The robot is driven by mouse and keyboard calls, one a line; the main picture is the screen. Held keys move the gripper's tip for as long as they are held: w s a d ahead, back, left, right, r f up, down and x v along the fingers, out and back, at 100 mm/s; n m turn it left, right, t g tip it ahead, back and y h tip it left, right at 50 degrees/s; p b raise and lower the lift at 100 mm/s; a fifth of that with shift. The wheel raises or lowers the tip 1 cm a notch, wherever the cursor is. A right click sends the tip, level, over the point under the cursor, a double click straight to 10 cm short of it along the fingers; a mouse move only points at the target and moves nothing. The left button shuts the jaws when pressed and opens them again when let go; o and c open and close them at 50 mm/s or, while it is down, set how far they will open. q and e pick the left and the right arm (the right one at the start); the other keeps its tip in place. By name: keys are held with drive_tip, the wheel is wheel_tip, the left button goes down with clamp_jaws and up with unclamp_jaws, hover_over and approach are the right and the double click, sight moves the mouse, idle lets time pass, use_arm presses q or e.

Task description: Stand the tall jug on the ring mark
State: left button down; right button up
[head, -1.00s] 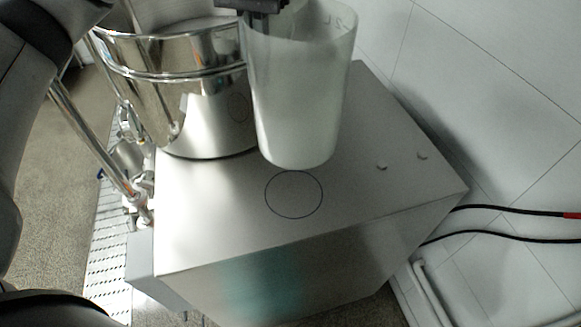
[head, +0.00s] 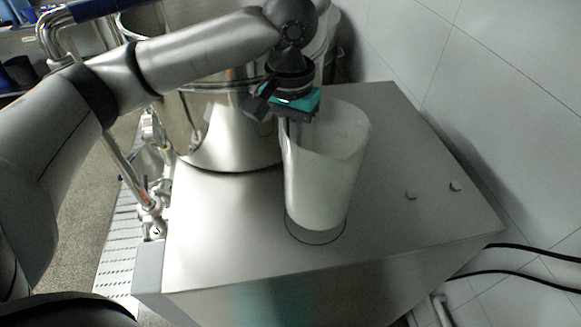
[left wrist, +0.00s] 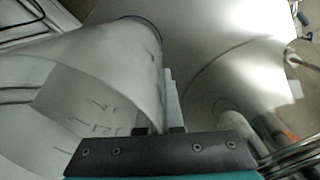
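The tall jug (head: 325,175), whitish and translucent, stands upright over the ring mark (head: 316,244) on the steel box top. The ring's thin dark line shows at the front and sides of the jug's base; its back is hidden. I cannot tell whether the base touches the top or hovers slightly. My left gripper (head: 290,118) is shut on the jug's upper wall at its left side. In the left wrist view the jug (left wrist: 100,85) fills the left, with its wall at my left gripper's fingers (left wrist: 172,125). My right gripper is not in view.
A shiny steel vessel (head: 230,135) stands close behind and left of the jug. A tiled wall (head: 500,110) and black cables (head: 530,278) are at the right.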

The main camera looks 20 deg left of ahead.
use_arm(q)
drive_tip(key=shift+w+f, duration=0.1)
drive_tip(key=shift+f, duration=2.55)
drive_tip(key=c, duration=1.1)
unclamp_jaws()
drive_tip(key=shift+f, duration=0.1)
wheel_tip(320, 180, up, 12)
drive_tip(key=shift+r, duration=0.25)
